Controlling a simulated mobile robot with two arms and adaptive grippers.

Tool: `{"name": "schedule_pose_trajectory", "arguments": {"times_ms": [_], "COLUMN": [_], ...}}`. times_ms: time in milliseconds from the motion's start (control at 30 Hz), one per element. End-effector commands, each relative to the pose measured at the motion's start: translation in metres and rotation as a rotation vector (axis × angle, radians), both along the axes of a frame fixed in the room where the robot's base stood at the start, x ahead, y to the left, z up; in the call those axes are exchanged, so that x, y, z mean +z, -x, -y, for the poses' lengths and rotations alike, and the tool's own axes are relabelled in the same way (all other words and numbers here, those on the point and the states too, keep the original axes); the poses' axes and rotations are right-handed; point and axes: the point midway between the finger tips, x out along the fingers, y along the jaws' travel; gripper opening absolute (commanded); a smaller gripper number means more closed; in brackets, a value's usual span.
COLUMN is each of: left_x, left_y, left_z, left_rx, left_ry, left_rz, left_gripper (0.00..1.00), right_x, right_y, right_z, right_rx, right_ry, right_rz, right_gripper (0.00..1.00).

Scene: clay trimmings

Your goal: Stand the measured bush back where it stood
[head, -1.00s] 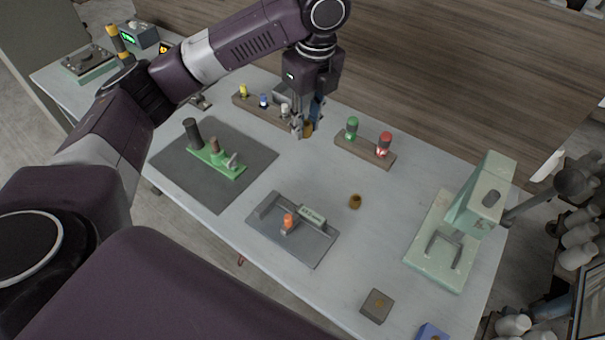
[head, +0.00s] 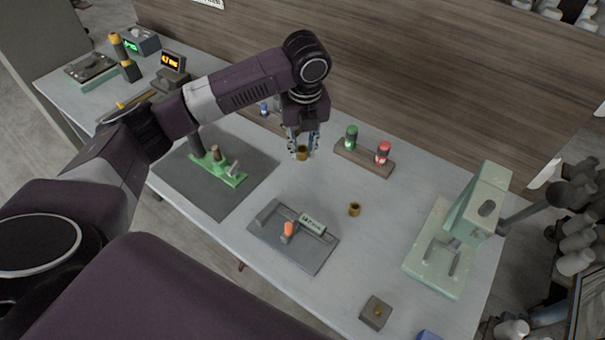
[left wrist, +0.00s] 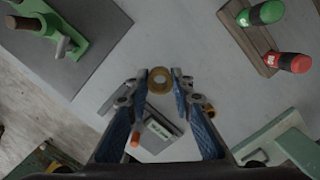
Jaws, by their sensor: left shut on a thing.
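My left gripper (head: 303,146) is shut on a brass bush (head: 302,153), over the pale table left of the short block with the green and red pieces. In the left wrist view the bush (left wrist: 159,80) shows as a ring between the fingertips (left wrist: 160,77). How high it is above the table I cannot tell. A second brass bush (head: 354,209) stands alone on the table, right of the grey measuring fixture (head: 270,250), which has a small display and an orange piece. My right gripper is in neither view.
A wooden block (head: 350,153) bears the green and red pieces. A green fixture (head: 228,177) sits on a dark mat (head: 225,205). A pale green press (head: 440,250) stands at the right. The table around the second bush is clear.

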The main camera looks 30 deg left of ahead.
Motion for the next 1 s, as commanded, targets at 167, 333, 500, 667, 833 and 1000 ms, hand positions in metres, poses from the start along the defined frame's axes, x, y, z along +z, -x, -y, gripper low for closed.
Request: {"name": "schedule_pose_trajectory", "arguments": {"times_ms": [167,333,500,667,833,1000], "left_x": [-0.043,-0.063,-0.082,-0.104,-0.11,-0.11], "left_y": [0.001,0.0,0.001,0.001,0.0,0.0], "left_z": [0.0,0.0,0.0,0.0,0.0,0.0], "left_rx": [0.0,0.001,0.001,0.0,0.0,0.0], "left_ry": [-0.001,-0.001,-0.002,0.0,-0.001,0.0], "left_rz": [-0.005,-0.001,-0.003,-0.001,0.002,0.001], "left_gripper": [0.0,0.0,0.0,0.0,0.0,0.0], "right_x": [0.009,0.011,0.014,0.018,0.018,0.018], "right_y": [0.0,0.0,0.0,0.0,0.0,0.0], "right_z": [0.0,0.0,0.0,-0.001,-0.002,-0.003], "right_rx": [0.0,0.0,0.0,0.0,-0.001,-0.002], "right_ry": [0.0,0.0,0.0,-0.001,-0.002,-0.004], "right_rz": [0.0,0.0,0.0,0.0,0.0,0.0], "right_gripper": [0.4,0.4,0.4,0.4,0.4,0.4]}}
